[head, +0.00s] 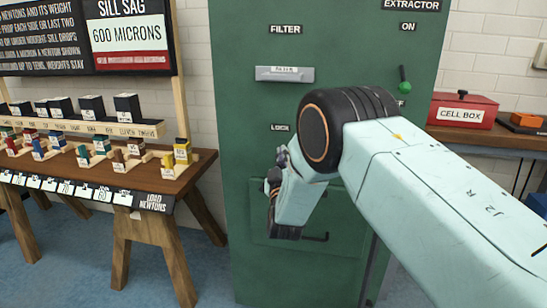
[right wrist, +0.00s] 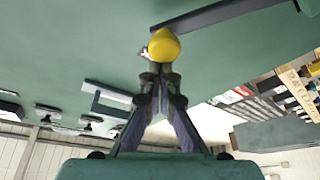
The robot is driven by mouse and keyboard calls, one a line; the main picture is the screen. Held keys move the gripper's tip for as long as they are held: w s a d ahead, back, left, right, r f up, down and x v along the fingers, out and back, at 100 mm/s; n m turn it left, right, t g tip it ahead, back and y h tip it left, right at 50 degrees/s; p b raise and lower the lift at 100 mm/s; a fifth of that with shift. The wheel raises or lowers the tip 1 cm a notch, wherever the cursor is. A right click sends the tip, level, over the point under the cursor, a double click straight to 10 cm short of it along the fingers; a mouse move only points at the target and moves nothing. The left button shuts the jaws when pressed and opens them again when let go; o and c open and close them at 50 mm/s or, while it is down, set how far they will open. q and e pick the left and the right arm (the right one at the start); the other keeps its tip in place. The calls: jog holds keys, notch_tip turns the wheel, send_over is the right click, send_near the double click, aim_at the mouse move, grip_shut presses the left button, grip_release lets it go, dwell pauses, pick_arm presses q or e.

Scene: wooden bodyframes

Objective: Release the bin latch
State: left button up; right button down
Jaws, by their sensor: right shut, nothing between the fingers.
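The green cabinet (head: 245,90) stands in front of me with a lower bin front (head: 340,225) that has a dark handle (head: 315,237). A rounded yellow knob (right wrist: 163,46) on the cabinet face shows in the right wrist view, probably the latch; it is hidden behind my arm in the head view. My left gripper is out of view.
A FILTER drawer (head: 284,74) and a green-knobbed extractor lever (head: 404,82) are higher on the cabinet. A wooden table (head: 190,172) with weights stands left. A red cell box (head: 464,111) sits on a bench at right. Blue floor (head: 80,270) is clear below.

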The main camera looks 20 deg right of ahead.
pick_arm(q)
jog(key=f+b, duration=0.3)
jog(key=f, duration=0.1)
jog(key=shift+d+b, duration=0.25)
jog(key=shift+b, duration=0.05)
pick_arm(e)
jog(key=s+d+f+m+g+h, duration=0.2)
jog(key=d+f+m+h, duration=0.2)
jog(key=m, duration=0.9)
jog(key=shift+s+f+g+h, duration=0.15)
jog(key=shift+f+g+h, duration=0.15)
jog(key=shift+f+h, duration=0.35)
notch_tip(320, 180, up, 4)
jog(key=s+p, duration=0.1)
jog(key=p, duration=0.2)
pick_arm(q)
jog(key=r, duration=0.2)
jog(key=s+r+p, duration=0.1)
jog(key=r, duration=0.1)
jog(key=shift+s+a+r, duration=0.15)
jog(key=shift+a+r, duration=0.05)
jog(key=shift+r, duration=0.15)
pick_arm(e)
jog(key=v, duration=0.9)
jog(key=shift+f, duration=0.2)
